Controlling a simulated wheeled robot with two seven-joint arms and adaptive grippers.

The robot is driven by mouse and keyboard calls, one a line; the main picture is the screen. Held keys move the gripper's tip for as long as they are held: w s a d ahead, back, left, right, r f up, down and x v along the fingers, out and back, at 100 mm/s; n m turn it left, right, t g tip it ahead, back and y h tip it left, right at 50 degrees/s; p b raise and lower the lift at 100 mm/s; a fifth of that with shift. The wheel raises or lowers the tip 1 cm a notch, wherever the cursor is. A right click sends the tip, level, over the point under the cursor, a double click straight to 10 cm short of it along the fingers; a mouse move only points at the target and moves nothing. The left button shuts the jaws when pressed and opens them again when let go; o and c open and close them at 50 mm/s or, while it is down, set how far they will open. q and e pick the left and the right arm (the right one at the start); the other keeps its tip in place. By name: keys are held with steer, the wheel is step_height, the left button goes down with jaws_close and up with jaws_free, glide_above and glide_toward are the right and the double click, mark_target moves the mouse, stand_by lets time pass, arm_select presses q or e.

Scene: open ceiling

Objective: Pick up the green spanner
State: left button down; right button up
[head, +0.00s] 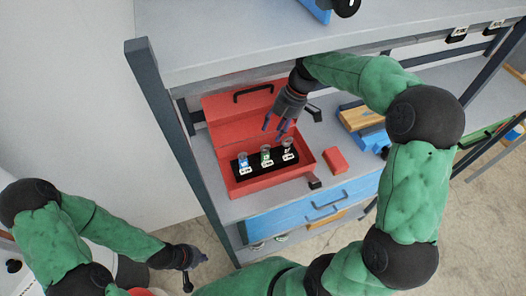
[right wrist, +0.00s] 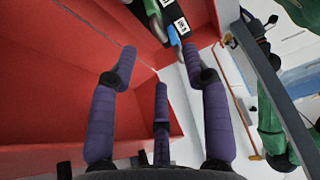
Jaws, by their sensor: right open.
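The green spanner (head: 266,157) appears to be the middle of three small labelled items in a black holder (head: 254,171). The holder lies inside an open red toolbox (head: 303,140). My right gripper (head: 277,131) is open and empty above the holder, near the raised lid, with its fingers pointing down. In the right wrist view its purple fingers (right wrist: 155,66) are spread over the red box. A greenish item (right wrist: 155,18) and a blue one show at the top edge there, partly cut off. My left gripper (head: 188,282) hangs low at the bottom left, away from the shelf; its fingers are unclear.
A blue item (head: 244,160) and a greyish item (head: 288,146) flank the middle one. A small red block (head: 335,160) lies right of the toolbox. A shelf board (head: 330,45) overhangs above and a dark post (head: 170,130) stands left.

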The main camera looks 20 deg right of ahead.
mark_target(265, 145)
steer(key=x, duration=0.2)
steer(key=shift+a+f, duration=0.15)
steer(key=shift+f, duration=0.1)
steer(key=shift+w+b+x, duration=0.1)
steer(key=shift+b+x, duration=0.3)
steer(key=shift+x, duration=1.15)
steer(key=shift+w+b+x, duration=0.15)
steer(key=shift+b+x, duration=0.2)
steer(key=shift+x, duration=1.2)
jaws_close()
